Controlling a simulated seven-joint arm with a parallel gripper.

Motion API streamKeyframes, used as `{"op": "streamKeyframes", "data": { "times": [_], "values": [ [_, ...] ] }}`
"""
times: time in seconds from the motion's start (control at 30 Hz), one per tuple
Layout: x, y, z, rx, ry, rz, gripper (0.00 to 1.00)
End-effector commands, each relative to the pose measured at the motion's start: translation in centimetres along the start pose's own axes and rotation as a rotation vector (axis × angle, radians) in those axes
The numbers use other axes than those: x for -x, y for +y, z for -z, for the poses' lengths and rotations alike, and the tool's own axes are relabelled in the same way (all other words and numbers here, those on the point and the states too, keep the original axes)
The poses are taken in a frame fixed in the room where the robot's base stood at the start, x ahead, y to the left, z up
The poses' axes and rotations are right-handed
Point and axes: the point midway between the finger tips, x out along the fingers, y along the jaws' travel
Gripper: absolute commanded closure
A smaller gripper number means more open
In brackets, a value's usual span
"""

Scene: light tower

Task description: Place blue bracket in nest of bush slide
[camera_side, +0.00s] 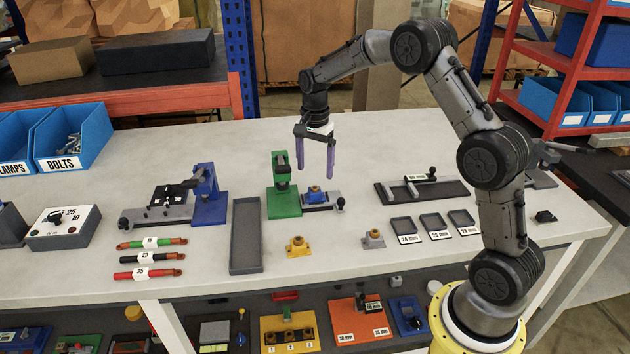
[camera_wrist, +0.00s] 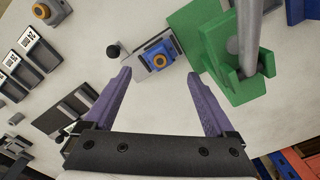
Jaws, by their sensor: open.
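The blue bracket (camera_side: 316,194) sits on the grey bush slide (camera_side: 335,201), beside the green press (camera_side: 284,198). In the wrist view the bracket (camera_wrist: 162,53) shows an orange ring in its middle and looks seated on the slide plate (camera_wrist: 140,59); the nest under it is hidden. The slide's black knob (camera_wrist: 113,50) is at its left end there. My gripper (camera_side: 315,168) is open and empty, with purple fingers pointing down above the slide. In the wrist view the bracket is just beyond the gap between the fingertips (camera_wrist: 159,75), apart from both.
A yellow bracket (camera_side: 298,246) and a grey bracket (camera_side: 373,239) stand on the table in front. Labelled small trays (camera_side: 404,226) lie to the right. An empty long grey tray (camera_side: 246,240) and a blue press (camera_side: 209,198) are left. The tall green press stands close beside the slide.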

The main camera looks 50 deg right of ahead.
Motion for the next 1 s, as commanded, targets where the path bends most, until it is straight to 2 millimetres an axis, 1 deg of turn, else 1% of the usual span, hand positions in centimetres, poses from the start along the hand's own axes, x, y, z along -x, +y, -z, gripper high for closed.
{"op": "streamKeyframes", "data": {
  "times": [0.03, 0.1, 0.2, 0.3, 0.5, 0.57, 0.6, 0.67, 0.77, 0.8, 0.87, 0.9, 0.97, 1.0],
  "values": [
    [1.0, -0.1, 0.0, 0.0, 0.002, 0.004, 0.1],
    [2.2, -0.1, 0.0, 0.0, 0.001, 0.003, 0.1],
    [3.5, 0.0, 0.0, 0.0, 0.001, 0.002, 0.1],
    [4.3, 0.0, 0.0, 0.0, 0.0, 0.001, 0.1],
    [5.1, 0.1, -0.2, 0.01, 0.002, 0.004, 0.1],
    [5.9, 0.5, -0.7, 0.036, 0.006, 0.014, 0.1],
    [6.7, 0.9, -1.2, 0.067, 0.011, 0.024, 0.1],
    [8.3, 1.9, -2.3, 0.132, 0.022, 0.046, 0.1],
    [11.3, 4.4, -4.8, 0.283, 0.05, 0.092, 0.1],
    [12.5, 5.6, -5.9, 0.353, 0.065, 0.113, 0.1],
    [14.0, 7.7, -7.5, 0.456, 0.086, 0.14, 0.1],
    [14.8, 9.1, -8.5, 0.524, 0.103, 0.16, 0.1],
    [15.8, 11.3, -9.9, 0.626, 0.128, 0.186, 0.1],
    [16.3, 12.7, -10.8, 0.694, 0.147, 0.204, 0.1]
  ]
}}
